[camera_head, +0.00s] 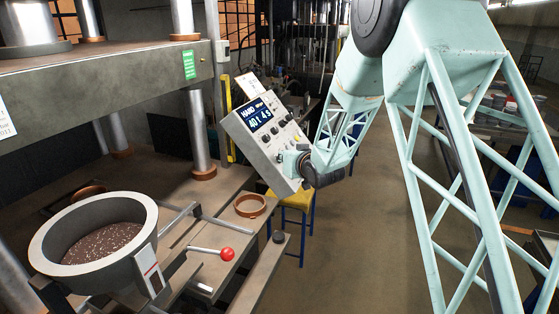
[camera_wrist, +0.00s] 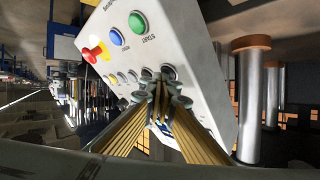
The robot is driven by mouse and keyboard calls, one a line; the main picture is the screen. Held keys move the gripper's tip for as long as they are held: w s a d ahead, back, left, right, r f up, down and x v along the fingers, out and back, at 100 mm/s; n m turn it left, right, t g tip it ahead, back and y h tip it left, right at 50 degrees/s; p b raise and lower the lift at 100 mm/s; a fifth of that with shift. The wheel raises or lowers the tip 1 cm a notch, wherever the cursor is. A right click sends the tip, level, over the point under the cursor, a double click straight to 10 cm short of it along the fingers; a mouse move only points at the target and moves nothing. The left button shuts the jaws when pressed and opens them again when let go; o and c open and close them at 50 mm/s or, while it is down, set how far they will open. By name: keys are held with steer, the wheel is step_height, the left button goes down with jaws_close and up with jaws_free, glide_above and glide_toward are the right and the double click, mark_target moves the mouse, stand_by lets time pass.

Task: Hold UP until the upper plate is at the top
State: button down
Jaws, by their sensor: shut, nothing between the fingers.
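The control panel (camera_head: 262,130) is a tilted light-grey box with a lit display (camera_head: 262,115) that reads HAND and some digits, about 401 and 4.9. The upper plate (camera_head: 110,88) is a thick grey slab, well above the press table.
A grey bowl (camera_head: 140,243) of brown granules stands on the press table at lower left. A red-knobbed lever (camera_head: 227,254) and a copper-coloured ring (camera_head: 250,205) are beside it. Steel columns (camera_head: 198,130) pass the plate. A yellow stool (camera_head: 290,198) stands behind the panel.

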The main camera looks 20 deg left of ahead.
steer(key=shift+d, duration=0.1)
steer(key=shift+d+r, duration=0.45)
steer(key=shift+d, duration=0.05)
steer(key=shift+d+r, duration=0.1)
steer(key=d+r, duration=0.1)
steer(key=d, duration=0.1)
steer(key=d+r, duration=0.1)
steer(key=r, duration=0.1)
steer(key=shift+w+d+r, duration=0.1)
steer(key=shift+d, duration=0.3)
stand_by(0.5)
stand_by(0.6)
